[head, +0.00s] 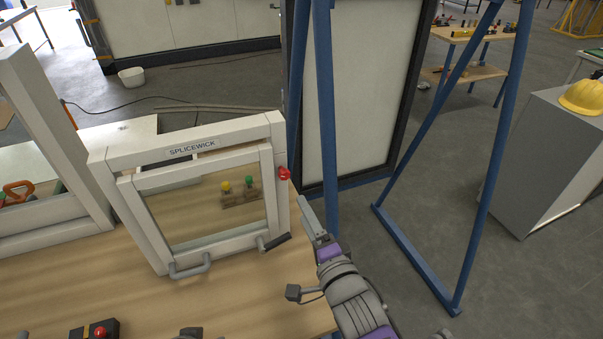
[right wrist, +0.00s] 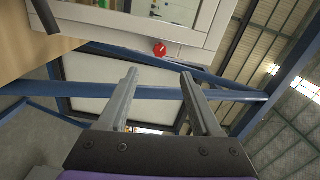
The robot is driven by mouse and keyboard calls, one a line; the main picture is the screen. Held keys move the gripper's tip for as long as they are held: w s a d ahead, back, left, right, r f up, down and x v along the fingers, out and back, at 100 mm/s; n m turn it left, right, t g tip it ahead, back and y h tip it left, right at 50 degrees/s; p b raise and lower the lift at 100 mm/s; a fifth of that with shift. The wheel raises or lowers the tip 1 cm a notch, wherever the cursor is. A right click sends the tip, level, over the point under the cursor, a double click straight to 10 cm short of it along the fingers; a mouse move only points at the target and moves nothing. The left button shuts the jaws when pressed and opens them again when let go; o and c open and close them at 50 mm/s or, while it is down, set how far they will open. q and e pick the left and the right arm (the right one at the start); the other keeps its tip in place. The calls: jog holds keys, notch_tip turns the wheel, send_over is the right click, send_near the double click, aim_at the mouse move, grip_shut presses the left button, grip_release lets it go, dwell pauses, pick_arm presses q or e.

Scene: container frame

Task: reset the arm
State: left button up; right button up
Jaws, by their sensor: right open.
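My right arm comes up from the bottom of the head view. Its gripper (head: 310,218) is to the right of the white framed panel labelled SPLICEWICK (head: 192,148), near the red knob (head: 285,173) on that frame's right post. In the right wrist view the two fingers of the gripper (right wrist: 160,78) stand apart with nothing between them. The red knob (right wrist: 159,49) lies beyond the fingertips there, apart from them. My left gripper cannot be made out in either view.
The wooden table (head: 240,305) carries the frame, with grey handles (head: 190,270) at its lower edge. A box with a red button (head: 98,332) sits at the front. A blue metal stand (head: 327,120) rises close behind my right gripper. A grey cabinet (head: 545,160) stands at right.

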jog(key=s+d+f+n+g+h, duration=0.4)
jog(key=s+d+f+n+g, duration=0.1)
jog(key=d+f, duration=0.4)
jog(key=s+d+f+n+g, duration=0.2)
jog(key=s+f+n+g, duration=0.1)
jog(key=s, duration=0.3)
jog(key=s+d+f+n+g+h+p, duration=0.1)
jog(key=s+d+f+n+g, duration=0.2)
jog(key=s+f+n, duration=0.1)
jog(key=shift+s+n+g+h, duration=0.3)
jog(key=shift+s+n+g, duration=0.15)
jog(key=shift+s, duration=0.7)
jog(key=shift+f, duration=0.1)
